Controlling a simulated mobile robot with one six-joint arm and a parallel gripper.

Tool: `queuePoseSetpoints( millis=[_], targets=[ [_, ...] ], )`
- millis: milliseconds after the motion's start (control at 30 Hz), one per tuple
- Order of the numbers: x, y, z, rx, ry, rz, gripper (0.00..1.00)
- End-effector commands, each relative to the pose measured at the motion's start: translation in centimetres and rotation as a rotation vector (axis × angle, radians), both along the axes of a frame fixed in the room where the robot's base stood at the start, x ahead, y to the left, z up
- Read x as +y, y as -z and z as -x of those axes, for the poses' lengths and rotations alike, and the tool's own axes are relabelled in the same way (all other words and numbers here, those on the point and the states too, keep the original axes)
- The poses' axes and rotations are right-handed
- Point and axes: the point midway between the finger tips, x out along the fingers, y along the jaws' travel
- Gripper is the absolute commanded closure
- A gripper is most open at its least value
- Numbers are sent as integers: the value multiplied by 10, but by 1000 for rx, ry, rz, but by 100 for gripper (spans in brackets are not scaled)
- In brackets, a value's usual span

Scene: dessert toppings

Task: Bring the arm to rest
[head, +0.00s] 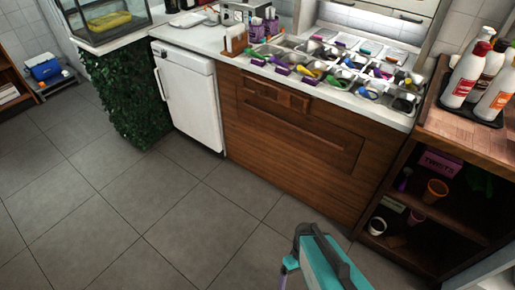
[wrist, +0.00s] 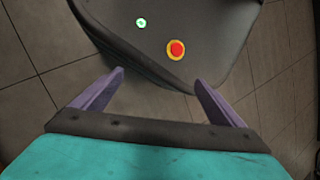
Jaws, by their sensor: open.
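My gripper (wrist: 156,78) is open, its two purple fingers spread apart with nothing between them in the wrist view. Beyond the fingers is a dark grey body with a red and yellow button and a green light, which looks like my own base. In the head view my teal and dark grey arm is at the bottom, right of centre. A bit of purple finger shows at its left side, low over the floor; the rest of the gripper is hidden or out of frame.
The wooden counter (head: 285,160) with topping trays stands ahead. A white fridge (head: 188,95) is left of it. A wooden shelf (head: 470,135) with sauce bottles (head: 467,75) stands close at the right. The grey tiled floor (head: 120,210) is clear at the left and front.

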Motion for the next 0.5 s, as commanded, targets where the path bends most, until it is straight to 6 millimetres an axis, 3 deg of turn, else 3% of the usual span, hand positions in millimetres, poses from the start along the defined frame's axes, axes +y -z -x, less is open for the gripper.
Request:
queuePoseSetpoints(
  millis=[200, 500],
  targets=[
    [-16, -6, 9, 10, 189, 168, 8],
    [-24, -5, 8, 13, 387, 290, 8]
  ],
)
